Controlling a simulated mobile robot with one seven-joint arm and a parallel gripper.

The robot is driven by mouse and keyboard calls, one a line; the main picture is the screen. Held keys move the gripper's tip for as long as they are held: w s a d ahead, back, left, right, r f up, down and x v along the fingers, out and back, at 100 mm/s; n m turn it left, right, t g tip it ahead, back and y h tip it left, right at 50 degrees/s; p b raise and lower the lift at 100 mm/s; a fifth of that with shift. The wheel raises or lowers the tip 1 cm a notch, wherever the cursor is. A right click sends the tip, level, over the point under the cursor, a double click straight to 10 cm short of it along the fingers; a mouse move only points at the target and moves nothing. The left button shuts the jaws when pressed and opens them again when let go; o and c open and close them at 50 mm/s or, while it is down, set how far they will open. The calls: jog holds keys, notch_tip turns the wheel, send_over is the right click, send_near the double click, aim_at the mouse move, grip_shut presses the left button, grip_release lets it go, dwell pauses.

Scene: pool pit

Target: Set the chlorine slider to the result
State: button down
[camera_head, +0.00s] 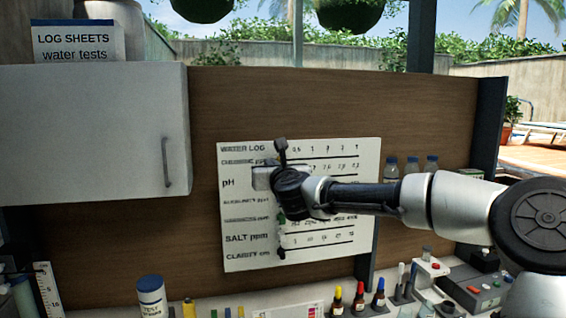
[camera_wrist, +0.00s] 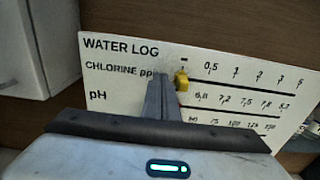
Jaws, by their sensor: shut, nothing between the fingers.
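The water log board (camera_head: 240,208) hangs on the brown wood panel, with rows of printed numbers. In the wrist view the yellow chlorine slider (camera_wrist: 182,80) sits at the dash mark, left of 0.5, on the chlorine row. My gripper (camera_wrist: 160,82) is shut and empty, its fingertips just left of the yellow slider; I cannot tell whether they touch it. In the head view my gripper and wrist (camera_head: 288,185) cover the left ends of the upper rows, and the chlorine slider is hidden. The fingers hide part of the board below the chlorine label.
A white cabinet (camera_head: 95,135) is on the left. On the bench below are a white bottle (camera_head: 152,297), small dropper bottles (camera_head: 358,297) and a grey device with buttons (camera_head: 476,290). Several bottles (camera_head: 411,165) stand right of the board. The board right of the slider is clear.

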jog(key=shift+w+d+b, duration=0.6)
jog(key=shift+w+d, duration=0.1)
jog(key=shift+d, duration=1.8)
jog(key=shift+w+d+b, duration=0.65)
jog(key=shift+w+d, duration=0.1)
jog(key=shift+d, duration=1.75)
jog(key=shift+w+d+b, duration=0.6)
jog(key=shift+w+d, duration=0.1)
jog(key=shift+d, duration=1.8)
jog(key=shift+s+a+b, duration=0.25)
jog(key=shift+a+b, duration=0.1)
jog(key=shift+a, duration=0.45)
jog(key=shift+s+d+f+b, duration=0.15)
jog(key=shift+s+d+b, duration=0.1)
jog(key=shift+s+b, duration=0.35)
jog(key=b+v, duration=0.4)
jog(key=v, duration=0.1)
jog(key=shift+s, duration=0.35)
